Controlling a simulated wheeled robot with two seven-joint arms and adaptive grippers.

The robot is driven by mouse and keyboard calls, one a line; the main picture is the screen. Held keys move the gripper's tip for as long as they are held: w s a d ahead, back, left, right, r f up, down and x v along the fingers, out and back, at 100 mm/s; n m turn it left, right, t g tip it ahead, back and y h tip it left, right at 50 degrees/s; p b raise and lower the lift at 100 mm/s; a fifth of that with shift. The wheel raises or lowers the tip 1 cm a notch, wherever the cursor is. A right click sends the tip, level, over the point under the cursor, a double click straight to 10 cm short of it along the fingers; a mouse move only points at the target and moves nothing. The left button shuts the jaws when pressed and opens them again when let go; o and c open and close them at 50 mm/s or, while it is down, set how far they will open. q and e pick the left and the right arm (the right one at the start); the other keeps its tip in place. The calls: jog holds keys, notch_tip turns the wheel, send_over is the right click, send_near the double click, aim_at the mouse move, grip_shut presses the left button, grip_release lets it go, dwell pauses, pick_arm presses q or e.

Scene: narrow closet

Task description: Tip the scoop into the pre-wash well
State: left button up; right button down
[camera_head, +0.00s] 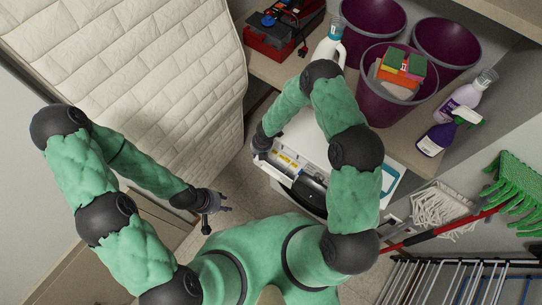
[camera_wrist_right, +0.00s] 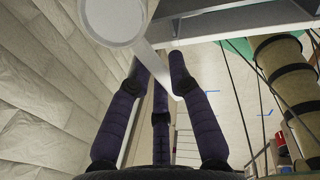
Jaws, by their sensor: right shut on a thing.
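In the right wrist view my right gripper (camera_wrist_right: 160,68) is shut on the handle of a white scoop (camera_wrist_right: 112,20). The scoop's round cup is at the top left of that view, and its contents cannot be made out. In the head view my right arm reaches over the white washing machine (camera_head: 312,148), and its gripper and the scoop are largely hidden there. The machine's drawer (camera_head: 285,160), with yellow labels, shows beside that hand. I cannot tell which compartment is the pre-wash well. My left gripper (camera_head: 216,208) is open and empty, low and left of the machine.
A shelf holds purple buckets (camera_head: 373,18), sponges (camera_head: 402,67), a white bottle (camera_head: 329,45), purple bottles (camera_head: 437,138) and a red toolbox (camera_head: 272,38). A quilted mattress (camera_head: 165,70) stands left. Mops (camera_head: 445,207) and a drying rack (camera_head: 455,280) are at right.

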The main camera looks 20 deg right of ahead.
jog(key=shift+s+d+r+t+y+b, duration=0.1)
jog(key=shift+t+y+b, duration=0.25)
jog(key=shift+b, duration=1.95)
jog(key=shift+s+d+r+t+y+b, duration=0.1)
jog(key=shift+t+y+b, duration=0.25)
jog(key=shift+b, duration=1.9)
jog(key=shift+b, duration=0.7)
jog(key=shift+y+b, duration=0.3)
jog(key=shift+b, duration=0.2)
jog(key=shift+s+d+r+t+y+b, duration=0.15)
jog(key=shift+t+y+b, duration=0.35)
jog(key=shift+b, duration=1.5)
jog(key=shift+s+d+r+t+y+b, duration=0.1)
jog(key=shift+t+y+b, duration=0.35)
jog(key=shift+b, duration=1.5)
jog(key=shift+b, duration=0.3)
jog(key=shift+b, duration=0.35)
jog(key=shift+f+y+b, duration=0.15)
jog(key=shift+y+b, duration=0.1)
jog(key=shift+b, duration=0.2)
